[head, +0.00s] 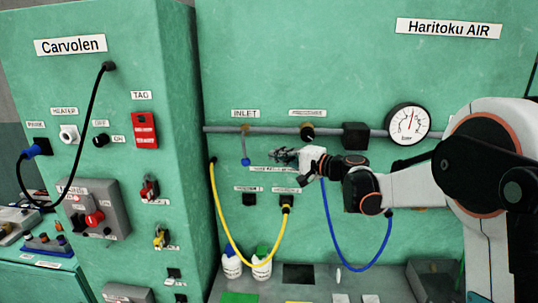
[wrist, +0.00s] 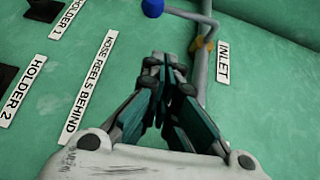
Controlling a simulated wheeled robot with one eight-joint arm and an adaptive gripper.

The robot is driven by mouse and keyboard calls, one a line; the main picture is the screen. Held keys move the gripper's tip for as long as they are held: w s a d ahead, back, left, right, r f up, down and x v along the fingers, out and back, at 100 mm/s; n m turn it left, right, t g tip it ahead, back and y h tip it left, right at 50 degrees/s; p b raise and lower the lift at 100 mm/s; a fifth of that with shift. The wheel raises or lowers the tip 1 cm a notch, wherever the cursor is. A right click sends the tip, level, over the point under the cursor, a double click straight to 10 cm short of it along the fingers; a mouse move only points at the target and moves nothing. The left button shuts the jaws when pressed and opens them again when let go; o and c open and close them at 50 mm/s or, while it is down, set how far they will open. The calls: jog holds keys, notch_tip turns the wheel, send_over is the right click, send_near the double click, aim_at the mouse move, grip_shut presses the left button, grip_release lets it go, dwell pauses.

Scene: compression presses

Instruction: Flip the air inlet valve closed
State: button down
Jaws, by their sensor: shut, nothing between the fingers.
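The air inlet valve (head: 246,132) sits on the grey pipe below the INLET label in the head view. Its thin handle hangs down, across the pipe, and ends in a blue knob (head: 246,161). In the wrist view the brass-coloured valve body (wrist: 203,44) is right of centre, and the blue knob (wrist: 152,8) is at the top edge. My gripper (head: 274,155) is to the right of the knob, below the pipe, and apart from it. In the wrist view my gripper's fingers (wrist: 164,64) are together and empty, pointing toward the handle side.
A pressure gauge (head: 408,122) and a black block (head: 356,136) are on the pipe to the right. A yellow hose (head: 232,232) loops below the valve, and a blue hose (head: 340,255) hangs below my gripper. The green Carvolen cabinet (head: 100,130) stands at left.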

jog(key=v, duration=0.6)
jog(key=shift+s, duration=0.55)
jog(key=shift+s, duration=0.1)
jog(key=s+d+f+n+g+h+b, duration=0.1)
jog(key=s+d+f+h+b, duration=0.3)
jog(key=s, duration=0.9)
jog(key=s+d+f+n+g+h+b, duration=0.1)
jog(key=s+d+f+n+h+b, duration=0.2)
jog(key=s+f, duration=0.8)
jog(key=s+d+f+n+g+h+b, duration=0.1)
jog(key=s+d+f+h+b, duration=0.4)
jog(key=s, duration=1)
jog(key=d+f+n+h, duration=0.1)
jog(key=d+f+h, duration=0.1)
jog(key=d, duration=0.1)
jog(key=shift+d+f+n, duration=0.25)
jog(key=shift+f+n, duration=0.05)
jog(key=shift+n, duration=0.1)
jog(key=shift+s, duration=0.15)
